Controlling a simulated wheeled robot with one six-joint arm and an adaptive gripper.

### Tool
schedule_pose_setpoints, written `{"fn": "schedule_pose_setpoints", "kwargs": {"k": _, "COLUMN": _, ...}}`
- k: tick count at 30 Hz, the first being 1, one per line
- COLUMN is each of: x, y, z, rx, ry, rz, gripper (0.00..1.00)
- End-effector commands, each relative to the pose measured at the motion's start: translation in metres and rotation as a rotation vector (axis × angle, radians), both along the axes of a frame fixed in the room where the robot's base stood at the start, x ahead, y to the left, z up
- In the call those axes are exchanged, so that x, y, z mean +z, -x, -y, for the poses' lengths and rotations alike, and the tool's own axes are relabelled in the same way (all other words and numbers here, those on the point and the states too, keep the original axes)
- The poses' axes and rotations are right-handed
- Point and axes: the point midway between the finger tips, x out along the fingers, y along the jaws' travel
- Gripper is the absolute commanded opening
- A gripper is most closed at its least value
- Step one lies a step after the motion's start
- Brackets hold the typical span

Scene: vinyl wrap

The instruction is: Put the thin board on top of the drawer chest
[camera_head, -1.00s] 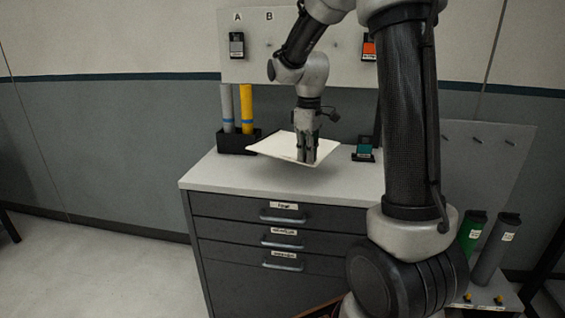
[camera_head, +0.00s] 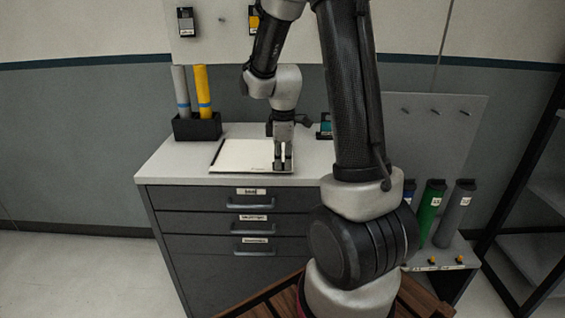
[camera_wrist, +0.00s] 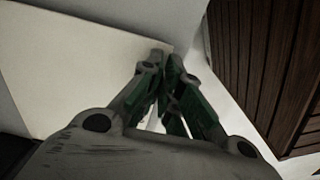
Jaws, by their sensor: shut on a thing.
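The thin board (camera_head: 243,153) is a pale flat sheet. In the head view it lies level on, or just above, the top of the drawer chest (camera_head: 160,172), left of centre; I cannot tell for certain whether it fully touches. My gripper (camera_head: 282,168) points down at the board's right part, shut on its edge. In the wrist view the board (camera_wrist: 75,70) fills the left side, and my gripper's green-padded fingers (camera_wrist: 168,58) close at its right edge. The fingers hide part of that edge.
A black holder (camera_head: 197,127) with a grey and a yellow roll stands at the back left of the chest top. A small dark device (camera_head: 325,128) stands at the back right. A pegboard (camera_head: 440,140) and a green roll (camera_head: 430,205) are to the right.

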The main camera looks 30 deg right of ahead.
Motion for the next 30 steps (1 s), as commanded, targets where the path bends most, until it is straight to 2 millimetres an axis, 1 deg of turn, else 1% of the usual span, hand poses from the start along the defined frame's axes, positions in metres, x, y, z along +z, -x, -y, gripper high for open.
{"fn": "schedule_pose_setpoints", "kwargs": {"k": 2, "x": -0.005, "y": 0.000, "z": 0.000, "rx": 0.000, "ry": -0.001, "rz": -0.001, "gripper": 0.00}}
{"fn": "schedule_pose_setpoints", "kwargs": {"k": 9, "x": -0.005, "y": 0.000, "z": 0.000, "rx": 0.000, "ry": 0.000, "rz": 0.000, "gripper": 0.00}}
{"fn": "schedule_pose_setpoints", "kwargs": {"k": 12, "x": -0.008, "y": 0.000, "z": 0.000, "rx": 0.000, "ry": 0.000, "rz": 0.000, "gripper": 0.00}}
{"fn": "schedule_pose_setpoints", "kwargs": {"k": 13, "x": -0.007, "y": 0.000, "z": 0.000, "rx": 0.000, "ry": 0.000, "rz": 0.000, "gripper": 0.11}}
{"fn": "schedule_pose_setpoints", "kwargs": {"k": 15, "x": -0.007, "y": 0.000, "z": 0.000, "rx": 0.000, "ry": 0.000, "rz": 0.000, "gripper": 0.24}}
{"fn": "schedule_pose_setpoints", "kwargs": {"k": 16, "x": -0.007, "y": 0.000, "z": 0.000, "rx": 0.000, "ry": 0.000, "rz": 0.000, "gripper": 0.27}}
{"fn": "schedule_pose_setpoints", "kwargs": {"k": 26, "x": -0.004, "y": 0.000, "z": 0.000, "rx": 0.000, "ry": 0.001, "rz": 0.001, "gripper": 0.27}}
{"fn": "schedule_pose_setpoints", "kwargs": {"k": 29, "x": 0.006, "y": -0.001, "z": 0.000, "rx": 0.000, "ry": 0.001, "rz": 0.004, "gripper": 0.27}}
{"fn": "schedule_pose_setpoints", "kwargs": {"k": 30, "x": 0.012, "y": -0.001, "z": 0.000, "rx": 0.000, "ry": 0.001, "rz": 0.004, "gripper": 0.27}}
